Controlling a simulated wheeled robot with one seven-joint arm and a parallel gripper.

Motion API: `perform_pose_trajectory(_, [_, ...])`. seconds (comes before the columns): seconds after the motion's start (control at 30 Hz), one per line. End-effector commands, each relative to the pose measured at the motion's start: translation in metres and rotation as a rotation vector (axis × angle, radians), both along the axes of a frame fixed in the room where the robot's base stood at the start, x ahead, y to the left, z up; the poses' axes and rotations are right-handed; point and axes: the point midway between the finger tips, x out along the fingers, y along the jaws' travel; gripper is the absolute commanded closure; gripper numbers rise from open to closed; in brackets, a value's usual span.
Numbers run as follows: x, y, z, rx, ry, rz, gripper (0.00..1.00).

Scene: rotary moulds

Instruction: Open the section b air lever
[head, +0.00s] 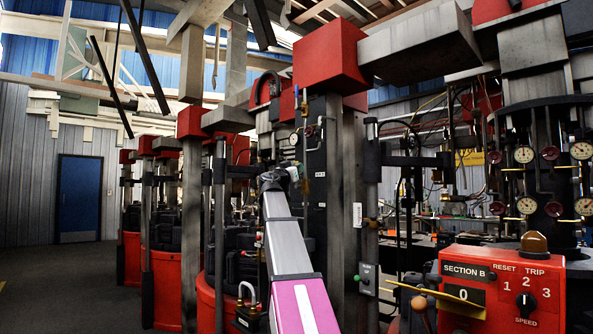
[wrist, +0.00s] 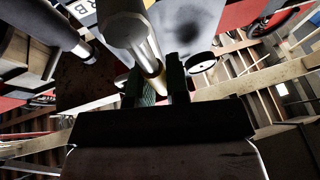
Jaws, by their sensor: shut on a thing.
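My gripper (head: 291,172) is raised at the end of my arm, beside a thin vertical pipe (head: 298,120) on the grey machine column. In the wrist view, the dark fingers of my gripper (wrist: 157,86) are shut on a small part beside a metal pipe (wrist: 138,38). It appears to be the section b air lever, but the fingers hide most of it. A bit of yellow shows close by the fingers. I cannot tell the lever's angle. A small round gauge (wrist: 200,62) is just right of the fingers; a gauge (head: 309,131) also shows in the head view.
A red control box (head: 470,312) labelled SECTION B, with a knob and display, stands at the lower right. A red beam block (head: 327,58) is above my gripper. Open floor (head: 60,285) is at the left.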

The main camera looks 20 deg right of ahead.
Motion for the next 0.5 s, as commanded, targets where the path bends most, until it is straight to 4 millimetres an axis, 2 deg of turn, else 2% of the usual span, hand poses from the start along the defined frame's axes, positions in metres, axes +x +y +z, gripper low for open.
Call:
perform_pose_trajectory(0.13, [-0.0019,-0.0004,-0.0018,0.006,-0.004,0.000,1.00])
perform_pose_trajectory(0.17, [-0.0019,-0.0004,-0.0018,0.006,-0.004,0.000,0.75])
perform_pose_trajectory(0.2, [-0.0019,-0.0004,-0.0018,0.006,-0.004,0.000,0.62])
perform_pose_trajectory(0.23, [-0.0017,-0.0004,-0.0017,0.006,-0.003,-0.001,0.59])
perform_pose_trajectory(0.5, [-0.0013,0.0003,-0.0013,0.003,-0.002,0.000,0.59])
